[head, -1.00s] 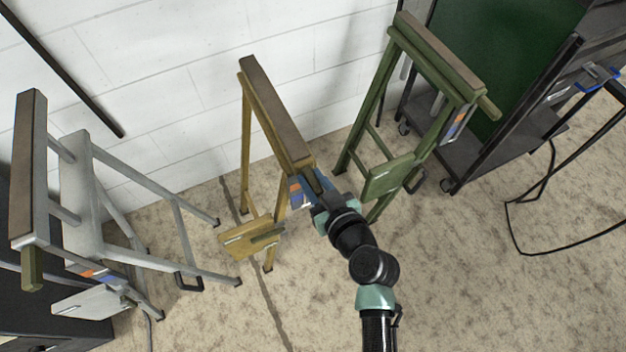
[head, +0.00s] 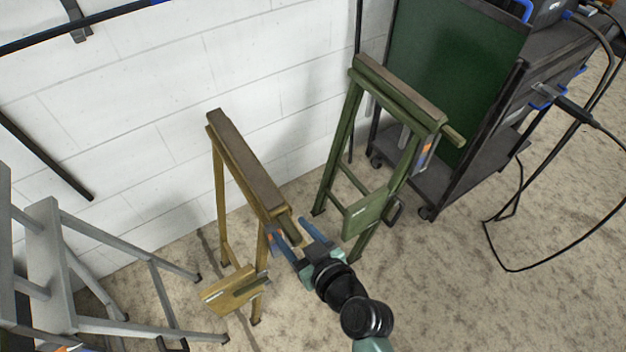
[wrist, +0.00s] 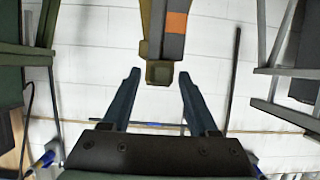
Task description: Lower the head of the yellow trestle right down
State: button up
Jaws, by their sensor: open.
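The yellow trestle (head: 220,190) stands by the white wall, its long brown-topped head (head: 245,160) raised on yellow legs. A short square yellow bar end (wrist: 160,73) sticks out at the head's near end, beside an orange and grey-blue label (wrist: 175,25). My gripper (head: 293,236) is at that near end with its blue fingers apart. In the wrist view my gripper (wrist: 158,76) has one fingertip on each side of the bar end as seen, with clear gaps. Nothing is held. Whether the fingertips reach alongside the bar in depth is hard to tell.
A green trestle (head: 385,110) stands close on the right, with a dark cart (head: 470,160) and hanging cables (head: 490,230) beyond it. A grey trestle (head: 50,250) stands at the left, partly cut off. Carpet (head: 440,300) is clear in front on the right.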

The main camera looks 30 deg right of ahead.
jog(key=v, duration=1.1)
jog(key=shift+s+b, duration=0.25)
jog(key=shift+b, duration=0.1)
jog(key=shift+w+r, duration=0.1)
jog(key=w+a+r+t, duration=0.25)
jog(key=w+r, duration=0.25)
jog(key=r, duration=0.5)
jog(key=w+a+r+n+t, duration=0.15)
jog(key=w+a+r, duration=0.3)
jog(key=r, duration=0.55)
jog(key=w+a+r+t, duration=0.25)
jog(key=w+r, duration=0.35)
jog(key=r, duration=0.5)
jog(key=s+a+r+t+p, duration=0.1)
jog(key=s+r+t+p, duration=0.1)
jog(key=r, duration=1.1)
jog(key=s+a+r+m+t+p, duration=0.1)
jog(key=r+p, duration=0.5)
jog(key=r, duration=0.7)
jog(key=s+a+r+m+t+p, duration=0.1)
jog(key=s+a+r+t+p, duration=0.2)
jog(key=r, duration=0.9)
jog(key=s+t+p, duration=0.1)
jog(key=s, duration=0.1)
jog(key=shift+s+r+p, duration=0.3)
jog(key=shift+s+r, duration=0.05)
jog(key=shift+r, duration=0.05)
